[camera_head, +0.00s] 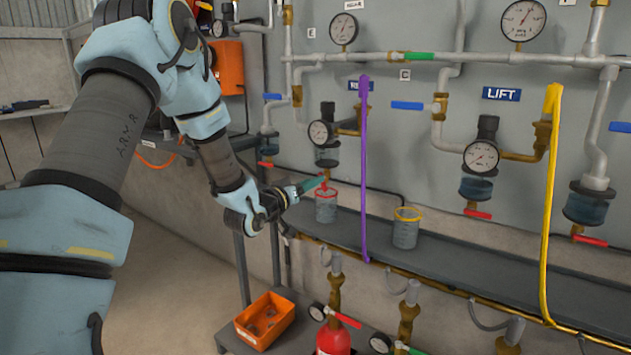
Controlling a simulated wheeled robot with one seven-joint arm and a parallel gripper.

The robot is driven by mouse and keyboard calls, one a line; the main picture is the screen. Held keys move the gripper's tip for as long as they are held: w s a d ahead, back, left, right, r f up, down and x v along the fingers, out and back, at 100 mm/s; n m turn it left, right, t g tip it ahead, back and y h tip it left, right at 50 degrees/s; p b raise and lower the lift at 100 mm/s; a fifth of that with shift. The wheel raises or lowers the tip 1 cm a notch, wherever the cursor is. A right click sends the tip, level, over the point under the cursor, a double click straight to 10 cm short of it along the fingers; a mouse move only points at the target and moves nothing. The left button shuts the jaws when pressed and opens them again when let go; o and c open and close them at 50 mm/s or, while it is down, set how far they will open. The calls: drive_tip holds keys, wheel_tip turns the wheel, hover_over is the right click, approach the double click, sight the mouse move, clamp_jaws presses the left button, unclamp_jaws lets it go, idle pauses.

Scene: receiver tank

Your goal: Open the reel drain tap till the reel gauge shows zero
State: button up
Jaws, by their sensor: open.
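A blue label (361,85), partly hidden by a purple hose, is above a filter unit with a small round gauge (320,132); I take these as the reel's. The gauge's needle is too small to read. A red drain tap handle (324,186) shows below the unit's bowl (327,157). My gripper (312,184), with teal fingers, is at this handle from the left. I cannot tell whether it touches the handle. The jaws are open. A clear cup with a red rim (326,208) stands on the shelf directly below.
A yellow-rimmed cup (406,230) stands farther right on the grey shelf (480,252). The purple hose (364,190) hangs just right of my gripper. A LIFT unit with its own gauge (481,156) and red tap (478,214) is right. An orange bin (264,320) is below.

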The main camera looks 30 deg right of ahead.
drive_tip(key=shift+x, duration=1.35)
drive_tip(key=shift+c, duration=0.2)
clamp_jaws()
